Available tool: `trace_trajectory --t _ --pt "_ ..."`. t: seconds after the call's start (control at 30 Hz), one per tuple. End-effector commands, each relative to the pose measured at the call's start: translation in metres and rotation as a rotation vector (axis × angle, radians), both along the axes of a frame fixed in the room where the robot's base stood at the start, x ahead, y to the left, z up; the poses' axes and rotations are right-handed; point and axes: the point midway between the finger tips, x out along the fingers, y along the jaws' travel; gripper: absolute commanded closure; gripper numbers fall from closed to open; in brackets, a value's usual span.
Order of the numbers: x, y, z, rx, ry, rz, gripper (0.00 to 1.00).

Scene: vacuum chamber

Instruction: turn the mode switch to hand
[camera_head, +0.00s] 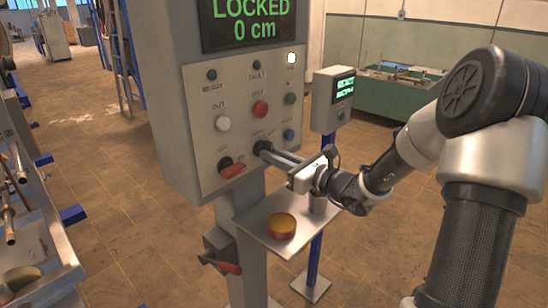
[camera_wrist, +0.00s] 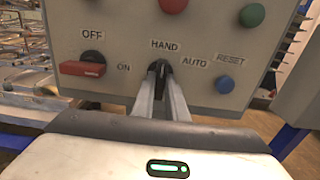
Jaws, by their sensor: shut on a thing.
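The mode switch is a small black knob (camera_head: 262,146) low on the grey control panel. In the wrist view the knob (camera_wrist: 158,67) sits below the HAND label, with AUTO to its right. My gripper (camera_head: 270,153) reaches the panel from the right, and its two long fingers are shut on the knob. In the wrist view the fingertips (camera_wrist: 160,84) stand on either side of it. The fingers hide part of the knob, so I cannot tell exactly where it points.
A red OFF/ON switch (camera_wrist: 84,68) is left of the knob, and a blue RESET button (camera_wrist: 225,84) is right. White (camera_head: 222,124), red (camera_head: 260,109) and green (camera_head: 290,98) buttons sit above. A shelf (camera_head: 262,236) with a red-and-yellow button (camera_head: 282,226) stands below my gripper. The screen (camera_head: 248,22) reads LOCKED 0 cm.

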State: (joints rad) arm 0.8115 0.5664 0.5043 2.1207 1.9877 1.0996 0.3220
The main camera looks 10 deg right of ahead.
Motion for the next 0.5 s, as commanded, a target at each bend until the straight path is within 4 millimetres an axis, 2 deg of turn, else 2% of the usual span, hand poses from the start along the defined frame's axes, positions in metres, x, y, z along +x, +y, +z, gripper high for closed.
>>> trace_trajectory --t 0.3,0.33,0.4,0.43,0.5 --pt "0.0001 -0.0001 0.0005 -0.004 -0.003 0.0 1.0" --pt "0.0001 -0.0001 0.0005 -0.004 -0.003 0.0 0.84" --pt "0.0001 -0.0001 0.0005 -0.004 -0.003 0.0 0.72" --pt "0.0001 -0.0001 0.0005 -0.004 -0.003 0.0 0.69" --pt "0.0001 -0.0001 0.0004 -0.003 -0.002 0.0 0.69"
